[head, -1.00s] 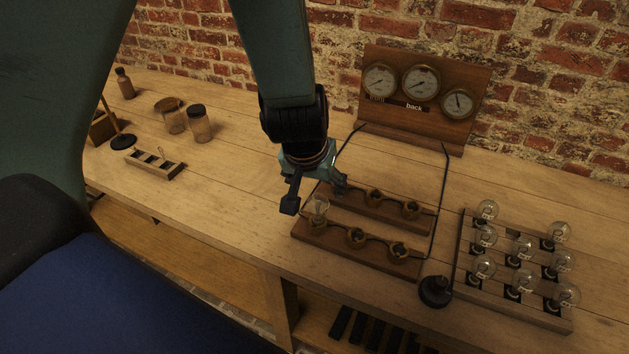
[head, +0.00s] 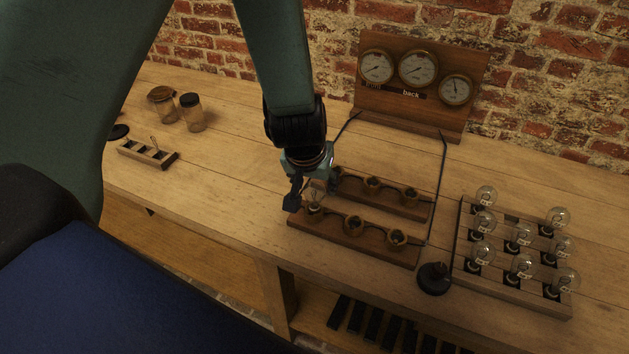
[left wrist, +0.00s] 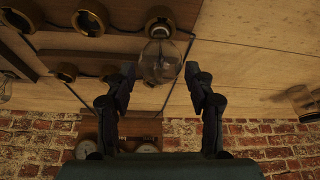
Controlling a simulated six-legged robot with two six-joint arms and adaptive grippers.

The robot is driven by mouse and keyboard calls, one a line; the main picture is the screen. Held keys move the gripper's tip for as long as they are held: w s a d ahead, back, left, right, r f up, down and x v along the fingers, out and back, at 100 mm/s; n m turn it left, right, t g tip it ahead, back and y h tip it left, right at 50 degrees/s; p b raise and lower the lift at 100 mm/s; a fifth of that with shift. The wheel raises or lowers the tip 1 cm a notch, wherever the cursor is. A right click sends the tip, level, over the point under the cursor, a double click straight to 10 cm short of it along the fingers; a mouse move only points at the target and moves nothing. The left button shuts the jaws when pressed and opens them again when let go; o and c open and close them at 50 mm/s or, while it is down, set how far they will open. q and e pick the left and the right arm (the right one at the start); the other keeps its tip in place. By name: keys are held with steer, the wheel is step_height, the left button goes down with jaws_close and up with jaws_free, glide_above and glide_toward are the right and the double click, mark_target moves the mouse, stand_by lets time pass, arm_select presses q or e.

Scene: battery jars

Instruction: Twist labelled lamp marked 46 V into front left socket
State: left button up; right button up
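A clear glass lamp (head: 314,197) stands at the front left socket of the front wooden socket block (head: 375,247). In the left wrist view the lamp (left wrist: 160,62) hangs from a brass socket ring (left wrist: 160,17), picture upside down. No marking on it is readable, and I cannot tell how deep it sits. My left gripper (head: 312,192) is around the lamp. In the left wrist view its fingertips (left wrist: 160,72) are spread on both sides of the glass, with narrow gaps. The other two front sockets (head: 354,225) (head: 396,238) are empty. My right gripper is not in view.
A rack (head: 510,295) with several lamps stands at the right. A black round object (head: 434,278) lies beside it. A three-dial gauge board (head: 420,75) stands behind the rear socket block (head: 385,200).

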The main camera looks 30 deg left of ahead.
arm_select(q)
steer(key=c, duration=0.9)
steer(key=shift+f+m+b, duration=0.1)
steer(key=shift+m+b, duration=0.3)
steer(key=shift+b, duration=0.15)
steer(key=shift+c, duration=0.2)
steer(key=shift+s+m+h+b, duration=0.1)
steer(key=shift+m+h+b, duration=0.8)
steer(key=shift+m+b, duration=0.85)
steer(key=shift+m+h+b, duration=0.4)
steer(key=shift+m+b, duration=0.65)
steer(key=shift+b, duration=0.65)
